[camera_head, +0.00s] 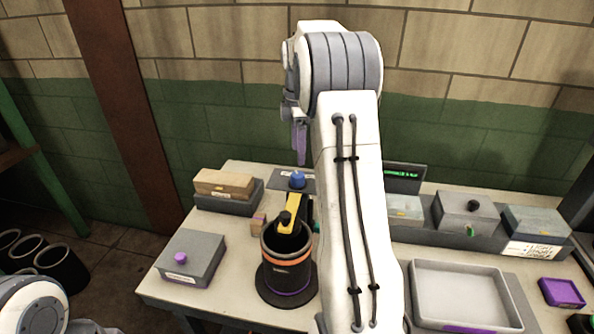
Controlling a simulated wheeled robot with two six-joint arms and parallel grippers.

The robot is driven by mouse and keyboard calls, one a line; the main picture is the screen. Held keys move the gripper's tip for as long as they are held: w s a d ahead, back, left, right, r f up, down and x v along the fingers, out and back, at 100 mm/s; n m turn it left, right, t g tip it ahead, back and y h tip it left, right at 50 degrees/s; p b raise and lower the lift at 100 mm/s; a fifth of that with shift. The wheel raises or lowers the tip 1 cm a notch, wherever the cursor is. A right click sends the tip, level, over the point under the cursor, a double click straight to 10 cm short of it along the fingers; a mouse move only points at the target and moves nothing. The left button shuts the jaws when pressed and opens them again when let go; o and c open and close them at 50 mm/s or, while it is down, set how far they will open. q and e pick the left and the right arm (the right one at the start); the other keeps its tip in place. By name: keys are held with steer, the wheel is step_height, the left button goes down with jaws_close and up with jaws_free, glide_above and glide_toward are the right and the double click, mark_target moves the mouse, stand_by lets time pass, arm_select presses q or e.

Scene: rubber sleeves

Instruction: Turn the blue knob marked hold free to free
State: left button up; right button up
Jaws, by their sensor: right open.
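The blue knob (297,180) sits on a dark flat plate (281,184) near the back edge of the table. Its marking is too small to read, so I cannot tell which way it points. My right gripper (300,148) is above the knob, with its purple-grey fingers pointing down and apart from it. It is open, though its fingers overlap in this view. My right arm hides the area just right of the knob. Only a white part of my left arm shows at the lower left corner; its gripper is out of view.
A black cylinder (287,273) with an orange band and a yellow-black piece (292,212) stand in front of the knob. A grey tray (464,327) is right.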

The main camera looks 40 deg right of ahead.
mark_target(298, 175)
step_height(298, 175, down, 8)
steer(key=shift+a+p, duration=0.1)
steer(key=shift+p, duration=0.35)
steer(key=shift+c, duration=0.3)
jaws_close()
